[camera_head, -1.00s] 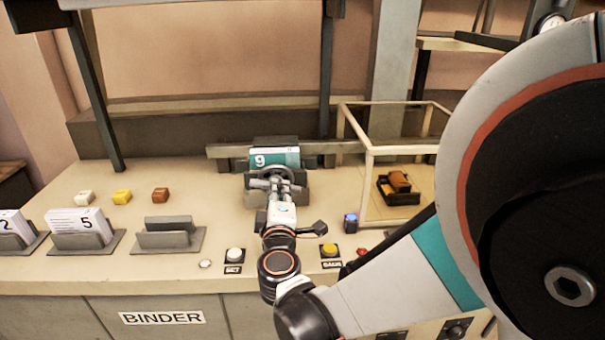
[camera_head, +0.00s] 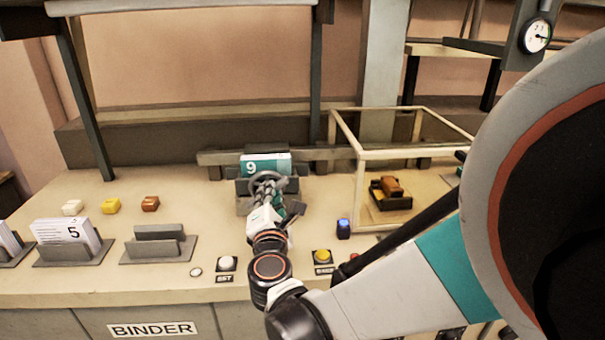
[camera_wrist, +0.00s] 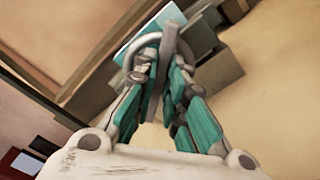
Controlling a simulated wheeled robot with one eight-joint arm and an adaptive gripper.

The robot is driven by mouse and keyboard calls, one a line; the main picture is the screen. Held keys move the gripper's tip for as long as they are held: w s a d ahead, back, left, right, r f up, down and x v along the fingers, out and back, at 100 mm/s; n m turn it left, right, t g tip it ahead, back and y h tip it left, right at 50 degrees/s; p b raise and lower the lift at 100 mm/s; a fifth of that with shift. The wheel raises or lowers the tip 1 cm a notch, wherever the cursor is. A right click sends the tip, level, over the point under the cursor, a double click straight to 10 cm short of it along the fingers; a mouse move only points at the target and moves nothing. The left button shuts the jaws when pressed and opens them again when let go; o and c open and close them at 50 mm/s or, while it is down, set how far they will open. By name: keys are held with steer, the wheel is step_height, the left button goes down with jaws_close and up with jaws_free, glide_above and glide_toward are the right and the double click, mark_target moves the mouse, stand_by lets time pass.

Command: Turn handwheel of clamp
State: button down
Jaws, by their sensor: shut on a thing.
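The clamp (camera_head: 243,204) is a grey block on the bench, below a teal and white signature (camera_head: 264,163) marked 9. Its grey ring-shaped handwheel (camera_head: 263,175) faces me. My gripper (camera_head: 268,188) is at the handwheel, its teal fingers rolled to a slant. In the wrist view my gripper (camera_wrist: 161,82) is shut on the handwheel (camera_wrist: 133,46), with a grey bar of it between the fingers. The fingers and wrist hide the lower part of the wheel and much of the clamp.
A glass case (camera_head: 361,149) with an orange-brown object stands to the right. A blue-topped button (camera_head: 343,228), a yellow button (camera_head: 322,256) and a white button (camera_head: 227,263) sit near the front. Grey holders (camera_head: 158,247) stand at left. Bare bench lies left of the clamp.

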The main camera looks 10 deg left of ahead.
steer(key=shift+n, duration=0.5)
steer(key=c, duration=1.6)
jaws_free()
steer(key=shift+c, duration=0.2)
